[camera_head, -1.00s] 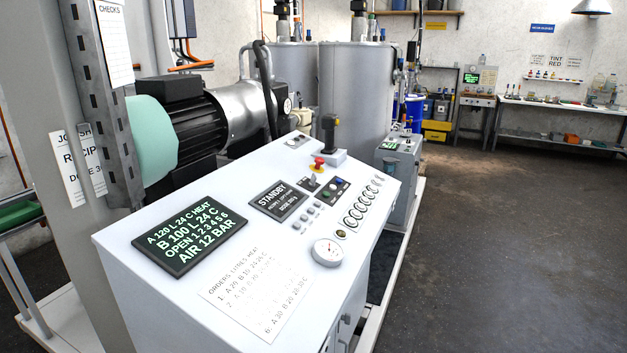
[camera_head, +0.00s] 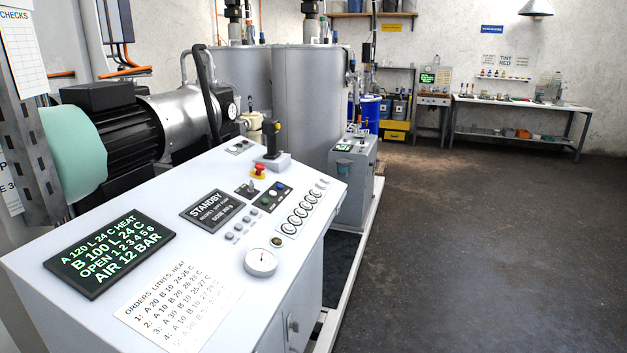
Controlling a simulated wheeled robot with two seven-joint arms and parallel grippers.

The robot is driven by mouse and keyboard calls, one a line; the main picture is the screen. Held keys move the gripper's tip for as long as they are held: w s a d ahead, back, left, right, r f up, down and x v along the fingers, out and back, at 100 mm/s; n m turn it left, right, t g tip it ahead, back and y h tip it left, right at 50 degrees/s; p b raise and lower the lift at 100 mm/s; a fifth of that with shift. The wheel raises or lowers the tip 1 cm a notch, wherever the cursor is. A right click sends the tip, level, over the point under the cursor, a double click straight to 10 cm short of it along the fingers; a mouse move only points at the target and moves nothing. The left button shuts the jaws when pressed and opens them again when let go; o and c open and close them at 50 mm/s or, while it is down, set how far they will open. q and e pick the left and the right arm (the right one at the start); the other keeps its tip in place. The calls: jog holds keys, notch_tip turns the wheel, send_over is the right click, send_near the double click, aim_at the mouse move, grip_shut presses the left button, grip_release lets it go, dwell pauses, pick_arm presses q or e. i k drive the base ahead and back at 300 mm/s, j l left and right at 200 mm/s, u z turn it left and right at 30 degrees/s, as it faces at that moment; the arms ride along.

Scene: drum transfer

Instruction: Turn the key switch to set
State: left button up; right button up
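A white sloped control console (camera_head: 215,285) stands at the left and centre. A small grey knob on a dark plate (camera_head: 247,189), which may be the key switch, sits below the red emergency button (camera_head: 258,171). A small round brass-coloured fitting (camera_head: 278,241) lies near the gauge; I cannot tell whether it is a lock. No "set" marking is readable. The dark display (camera_head: 212,209) reads STANDBY. Neither of my grippers is in view.
A motor (camera_head: 125,125) is behind. The dark floor (camera_head: 460,250) at right is open.

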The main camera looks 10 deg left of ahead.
aim_at(249, 190)
jog(key=i+l+z, duration=0.85)
jog(key=i+u, duration=0.45)
jog(key=i+l+u, duration=0.2)
jog(key=i+u, duration=0.35)
jog(key=u, duration=0.4)
jog(key=i+u, duration=0.15)
jog(key=u, duration=0.35)
jog(key=i+u, duration=0.15)
jog(key=u, duration=0.3)
jog(key=i+u, duration=0.1)
jog(key=u, duration=0.4)
jog(key=i+l+u, duration=0.1)
jog(key=u, duration=0.4)
jog(key=i+l+u, duration=0.1)
jog(key=u, duration=0.3)
jog(key=i+l+u, duration=0.15)
jog(key=i+u, duration=0.25)
jog(key=k, duration=0.1)
